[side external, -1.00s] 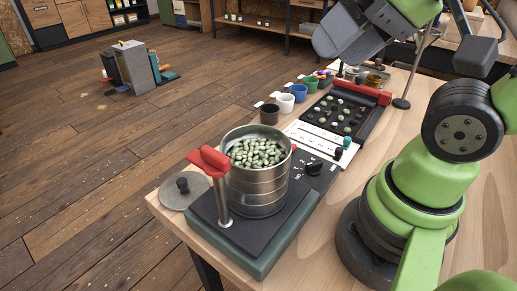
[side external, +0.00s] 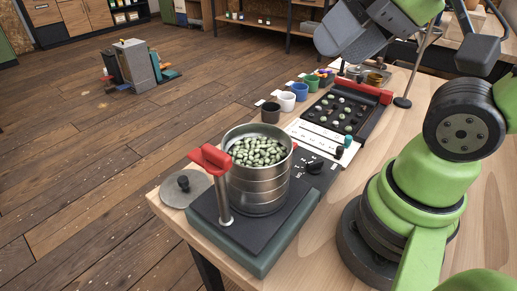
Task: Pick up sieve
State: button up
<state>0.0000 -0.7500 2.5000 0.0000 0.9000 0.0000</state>
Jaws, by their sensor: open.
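A round metal sieve stack (side external: 258,190) stands upright on a dark shaker base (side external: 240,235) at the front of the table. Its top is open and full of pale green beans (side external: 258,152). A post with a red clamp handle (side external: 211,158) rises on its left side. My gripper (side external: 345,38) is at the top, right of centre, high over the far part of the table. It is well away from the sieve stack, open and touching nothing that I can see. Its fingertips are hard to make out.
A round lid with a dark knob (side external: 184,183) lies at the table's left corner. Several coloured cups (side external: 287,101) line the left edge. A dark sorting tray (side external: 340,115) with a red end and a white card (side external: 315,135) lie behind the sieve stack.

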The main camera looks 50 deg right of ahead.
jog(key=shift+c, duration=1)
jog(key=shift+w, duration=0.1)
